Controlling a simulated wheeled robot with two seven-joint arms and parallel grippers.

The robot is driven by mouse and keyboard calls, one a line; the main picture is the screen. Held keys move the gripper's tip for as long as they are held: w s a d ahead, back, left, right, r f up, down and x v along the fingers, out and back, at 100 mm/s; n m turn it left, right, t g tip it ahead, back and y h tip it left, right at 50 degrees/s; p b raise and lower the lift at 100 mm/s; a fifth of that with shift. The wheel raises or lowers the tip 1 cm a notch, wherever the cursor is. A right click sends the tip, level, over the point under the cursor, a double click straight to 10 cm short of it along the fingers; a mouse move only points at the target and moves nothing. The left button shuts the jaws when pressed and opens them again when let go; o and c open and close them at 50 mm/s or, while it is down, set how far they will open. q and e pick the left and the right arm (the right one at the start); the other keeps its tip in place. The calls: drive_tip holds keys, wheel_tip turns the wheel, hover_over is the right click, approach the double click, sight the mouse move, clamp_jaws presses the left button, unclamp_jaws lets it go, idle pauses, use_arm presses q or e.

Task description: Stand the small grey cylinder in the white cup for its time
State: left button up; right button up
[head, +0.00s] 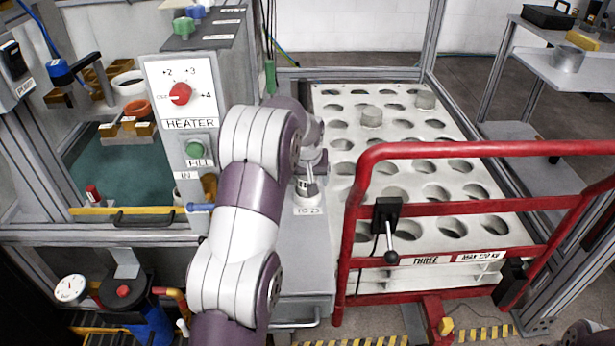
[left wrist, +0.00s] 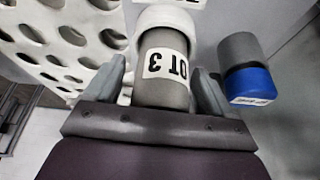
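In the left wrist view a small grey cylinder (left wrist: 165,88) with a white label, read upside down as "LOT 3", lies between the fingers of my left gripper (left wrist: 160,85). A white round rim (left wrist: 165,18), perhaps the white cup, is at the cylinder's far end. I cannot tell whether the cylinder stands inside it or only meets it. A narrow gap seems to show beside the left finger, so finger contact is unclear. In the head view my left gripper (head: 308,180) points down over the grey bench, largely hidden by my arm. My right gripper is out of view.
A grey and blue cylinder (left wrist: 248,75) is right of my left gripper. A white perforated rack (head: 350,150) with grey cylinders (head: 372,117) stands behind a red guard rail (head: 480,149). The heater panel (head: 184,85) is close left of my arm. A shelf table (head: 560,75) stands at right.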

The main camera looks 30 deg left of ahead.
use_arm(q)
drive_tip(key=p+v, duration=0.3)
drive_tip(key=v, duration=0.9)
drive_tip(key=s+d+f+m+g, duration=0.1)
drive_tip(key=s+d+f, duration=0.2)
drive_tip(key=s+d, duration=0.2)
drive_tip(key=s+d+f+m+h, duration=0.1)
drive_tip(key=s+d, duration=0.4)
drive_tip(key=s, duration=0.6)
drive_tip(key=s+d+f+m+g+h, duration=0.1)
drive_tip(key=s+d+f+m, duration=0.2)
drive_tip(key=s, duration=0.5)
drive_tip(key=shift+s+d+f+g, duration=0.15)
drive_tip(key=shift+d+f+g, duration=0.15)
drive_tip(key=shift+d+f, duration=0.7)
wheel_tip(320, 180, up, 25)
drive_tip(key=p, duration=2.5)
drive_tip(key=shift+r, duration=0.15)
drive_tip(key=shift+d, duration=0.1)
